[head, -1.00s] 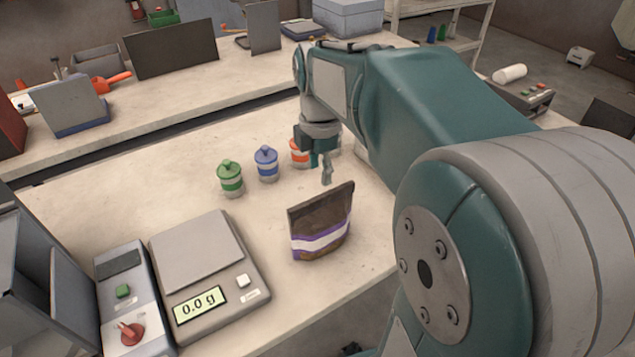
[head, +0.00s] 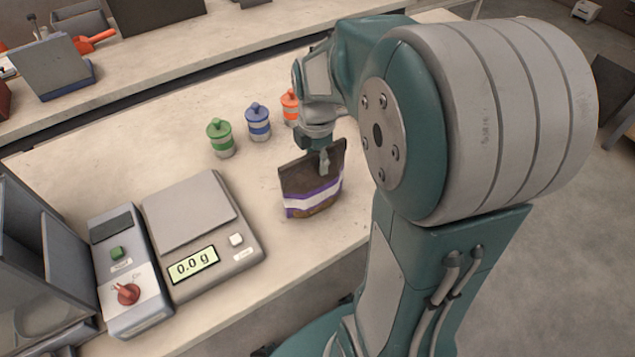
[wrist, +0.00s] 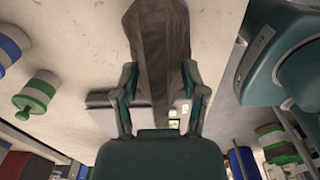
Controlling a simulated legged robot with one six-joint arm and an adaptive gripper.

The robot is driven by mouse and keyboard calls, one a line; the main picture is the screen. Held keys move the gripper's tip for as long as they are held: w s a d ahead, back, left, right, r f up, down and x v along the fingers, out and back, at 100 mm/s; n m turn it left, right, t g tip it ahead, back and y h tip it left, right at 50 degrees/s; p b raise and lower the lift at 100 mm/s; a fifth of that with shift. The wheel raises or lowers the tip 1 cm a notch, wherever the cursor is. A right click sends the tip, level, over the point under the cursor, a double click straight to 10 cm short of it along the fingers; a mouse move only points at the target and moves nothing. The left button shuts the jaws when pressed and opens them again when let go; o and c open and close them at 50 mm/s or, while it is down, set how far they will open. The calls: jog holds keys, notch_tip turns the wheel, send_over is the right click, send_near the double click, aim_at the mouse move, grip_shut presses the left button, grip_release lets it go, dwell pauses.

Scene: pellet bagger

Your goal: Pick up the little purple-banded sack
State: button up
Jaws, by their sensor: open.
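The little purple-banded sack (head: 311,188) stands upright on the bench, dark brown with a purple and white band low on its front. My gripper (head: 323,160) is pointed down at the sack's top edge, with one finger showing in front of it in the head view. In the wrist view the sack (wrist: 160,50) runs between the two fingers of my gripper (wrist: 160,95). The fingers stand apart on either side of it, and I cannot tell whether either touches it. The sack's band is hidden in the wrist view.
A scale (head: 205,235) reading 0.0 g and a control box (head: 128,280) are left of the sack. Green (head: 221,138), blue (head: 258,122) and orange-lidded (head: 290,106) jars stand behind it. Bare bench lies between scale and sack.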

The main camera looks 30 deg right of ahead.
jog(key=shift+a+f, duration=0.1)
jog(key=shift+a, duration=0.7)
jog(key=shift+c, duration=0.3)
jog(key=c, duration=0.5)
jog(key=shift+d, duration=0.3)
grip_shut()
jog(key=shift+d, duration=0.3)
jog(key=shift+s, duration=0.1)
